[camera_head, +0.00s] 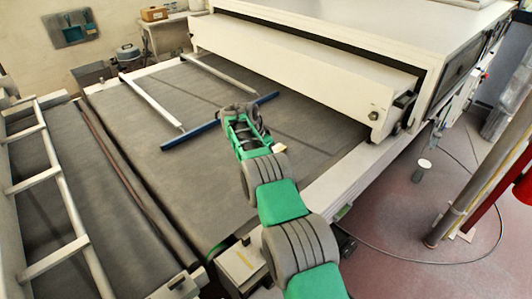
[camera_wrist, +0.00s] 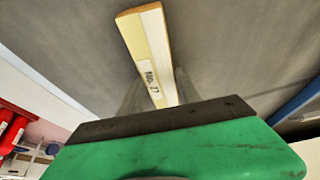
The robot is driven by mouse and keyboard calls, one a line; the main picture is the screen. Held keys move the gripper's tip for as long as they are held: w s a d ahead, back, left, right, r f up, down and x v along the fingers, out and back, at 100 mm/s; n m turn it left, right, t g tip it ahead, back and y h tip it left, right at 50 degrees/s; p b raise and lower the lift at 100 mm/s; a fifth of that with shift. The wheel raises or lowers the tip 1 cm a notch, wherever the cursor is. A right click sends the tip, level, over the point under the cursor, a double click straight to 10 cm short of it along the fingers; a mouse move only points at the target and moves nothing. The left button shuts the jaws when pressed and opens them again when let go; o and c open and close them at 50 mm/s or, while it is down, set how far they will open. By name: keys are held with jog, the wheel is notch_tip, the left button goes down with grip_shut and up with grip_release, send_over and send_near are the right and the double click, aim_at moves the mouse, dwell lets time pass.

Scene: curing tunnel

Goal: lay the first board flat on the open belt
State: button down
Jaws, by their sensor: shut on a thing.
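The first board is a narrow cream and yellow strip with a dark-printed label. In the wrist view the board (camera_wrist: 147,45) sticks out beyond my gripper (camera_wrist: 158,92), with the grey belt behind it. My gripper is shut on it near its lower end. In the head view only a small pale bit of the board (camera_head: 280,149) shows beside my green wrist; the rest is hidden by my arm. The open belt (camera_head: 195,185) is a wide, dark grey surface under my arm. I cannot tell whether the board touches it.
A blue bar (camera_head: 200,133) lies across the belt beyond my wrist, joined to pale rails. The white tunnel housing (camera_head: 300,55) stands at the back right. A pale ladder-like frame (camera_head: 50,185) is at the left. The near belt area left of my arm is clear.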

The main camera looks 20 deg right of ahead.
jog(key=shift+f, duration=0.25)
jog(key=c, duration=0.8)
grip_release()
jog(key=shift+r, duration=0.1)
jog(key=shift+c, duration=0.2)
jog(key=s+a+r+n+p, duration=0.1)
jog(key=s+a+r, duration=0.15)
jog(key=r, duration=0.75)
jog(key=s+a+r+n, duration=0.2)
jog(key=s+r, duration=0.1)
jog(key=r, duration=0.7)
jog(key=s+a+r+n+t+y, duration=0.1)
jog(key=s+a+r+n+t, duration=0.2)
jog(key=s+r, duration=0.6)
jog(key=s+a+f+n+y, duration=0.1)
jog(key=s+a+f+n, duration=0.1)
jog(key=s, duration=0.6)
jog(key=s+a+f+n+y, duration=0.1)
jog(key=s+a+f+n, duration=0.2)
jog(key=s, duration=0.5)
jog(key=s+a+f+n+y, duration=0.1)
jog(key=s+a+f+n, duration=0.1)
jog(key=s, duration=0.6)
jog(key=shift+a+f+n, duration=0.25)
jog(key=shift+a+n, duration=0.05)
jog(key=shift+a, duration=0.05)
